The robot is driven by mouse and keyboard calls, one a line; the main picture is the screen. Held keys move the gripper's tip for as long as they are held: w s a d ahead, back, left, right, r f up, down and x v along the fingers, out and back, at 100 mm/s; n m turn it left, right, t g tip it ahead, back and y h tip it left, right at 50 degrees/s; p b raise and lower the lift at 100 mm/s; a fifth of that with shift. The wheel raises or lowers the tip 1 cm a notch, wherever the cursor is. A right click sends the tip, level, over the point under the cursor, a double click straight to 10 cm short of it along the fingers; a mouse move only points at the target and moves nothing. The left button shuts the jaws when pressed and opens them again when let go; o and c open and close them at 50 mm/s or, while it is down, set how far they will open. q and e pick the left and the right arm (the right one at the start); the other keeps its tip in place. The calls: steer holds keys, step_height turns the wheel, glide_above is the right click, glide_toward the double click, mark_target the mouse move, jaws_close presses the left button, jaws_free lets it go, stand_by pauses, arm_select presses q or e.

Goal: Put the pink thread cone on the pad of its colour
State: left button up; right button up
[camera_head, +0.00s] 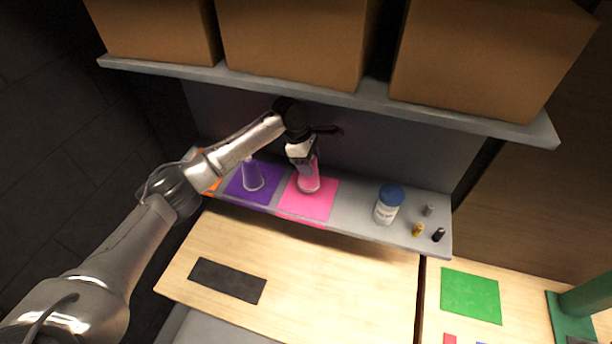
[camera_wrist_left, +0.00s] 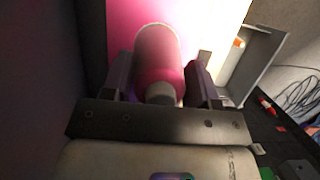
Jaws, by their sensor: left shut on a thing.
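The pink thread cone (camera_head: 309,180) stands at the pink pad (camera_head: 318,206) on the grey shelf in the head view. It looks upright, with its base on or very close to the pad; I cannot tell whether it touches. My left gripper (camera_head: 306,165) reaches down over the cone from above and is shut on its upper part. In the left wrist view the cone (camera_wrist_left: 160,62) sits between the two fingers (camera_wrist_left: 160,90), with the pink pad (camera_wrist_left: 195,12) beyond it. My right gripper is not in view.
A purple cone (camera_head: 252,176) stands on the purple pad (camera_head: 240,190) to the left. An orange pad (camera_head: 207,184) is farther left. A blue-lidded white jar (camera_head: 387,206) and several small items stand to the right. An upper shelf (camera_head: 365,97) with boxes overhangs.

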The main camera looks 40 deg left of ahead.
arm_select(q)
steer(key=shift+f, duration=0.75)
step_height(320, 180, down, 3)
steer(key=shift+f+p, duration=0.2)
steer(key=shift+p, duration=0.45)
steer(key=shift+f, duration=0.3)
steer(key=shift+f, duration=0.15)
steer(key=o, duration=1)
steer(key=shift+o, duration=0.2)
steer(key=shift+a+r, duration=0.1)
steer(key=shift+r, duration=0.35)
steer(key=b+v, duration=0.2)
steer(key=v, duration=0.9)
steer(key=shift+r+b, duration=0.2)
steer(key=shift+b, duration=0.2)
